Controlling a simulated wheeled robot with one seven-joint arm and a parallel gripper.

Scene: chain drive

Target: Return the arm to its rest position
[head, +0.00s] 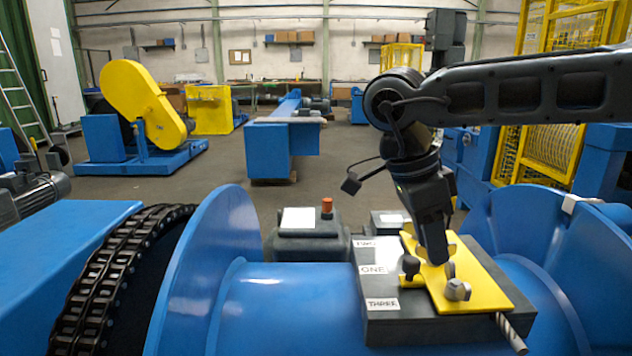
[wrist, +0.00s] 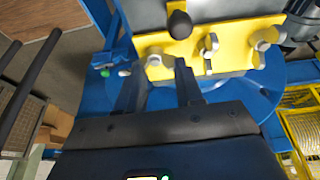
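My arm reaches in from the right in the head view, its end pointing down. My gripper (head: 435,255) is over a yellow plate (head: 478,268) on a dark block (head: 395,325). In the wrist view my gripper (wrist: 158,68) shows two fingers apart with a gap between them. A pale wing-shaped knob (wrist: 160,68) on the yellow plate (wrist: 232,35) appears just beyond the fingertips; I cannot tell whether they touch it. A black ball knob (head: 410,265) and a pale wing knob (head: 457,290) stand on the plate near the gripper.
The block bears labels TWO, ONE and THREE and sits on a blue drum (head: 270,310) between wide flanges (head: 212,260). A chain (head: 110,275) runs at the left. A dark box with a red button (head: 327,206) stands behind. Yellow fencing (head: 560,90) is at the right.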

